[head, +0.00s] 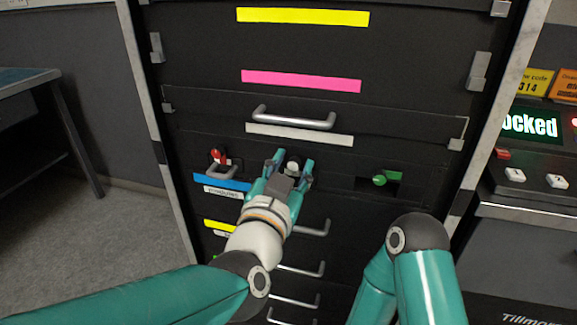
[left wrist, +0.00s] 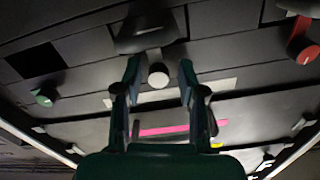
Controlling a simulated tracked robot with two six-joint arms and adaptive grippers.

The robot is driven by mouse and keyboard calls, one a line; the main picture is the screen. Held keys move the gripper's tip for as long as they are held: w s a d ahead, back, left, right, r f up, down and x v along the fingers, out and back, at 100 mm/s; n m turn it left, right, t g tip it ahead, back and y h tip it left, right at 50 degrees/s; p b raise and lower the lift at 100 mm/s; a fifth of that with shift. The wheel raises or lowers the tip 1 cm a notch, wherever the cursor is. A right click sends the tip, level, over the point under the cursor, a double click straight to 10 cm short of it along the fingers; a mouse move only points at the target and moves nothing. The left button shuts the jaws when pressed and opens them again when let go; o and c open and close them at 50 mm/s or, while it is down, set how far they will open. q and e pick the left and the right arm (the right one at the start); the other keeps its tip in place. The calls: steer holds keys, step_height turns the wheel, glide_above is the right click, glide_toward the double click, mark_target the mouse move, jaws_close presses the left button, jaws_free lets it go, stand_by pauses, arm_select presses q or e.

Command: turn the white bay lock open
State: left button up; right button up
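The white bay lock is a round white knob (head: 293,167) on the black rack front, below the white label strip (head: 299,134). It also shows in the left wrist view (left wrist: 158,76), next to a dark recess. My left gripper (head: 288,170) is at the lock with its fingers spread, one on each side of the knob. In the left wrist view (left wrist: 159,82) gaps show between the knob and both fingers, so it is not clamped. Whether the fingers have depth enough around the knob is hard to tell. My right gripper is not visible; only part of its arm shows.
A red knob (head: 220,158) sits left of the white one and a green knob (head: 380,180) sits right. A metal handle (head: 293,118) juts out just above. More drawer handles (head: 302,268) lie below. A control panel (head: 530,125) stands at right, a table (head: 30,78) at left.

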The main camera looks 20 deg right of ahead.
arm_select(q)
jaws_close()
steer(key=shift+a, duration=0.15)
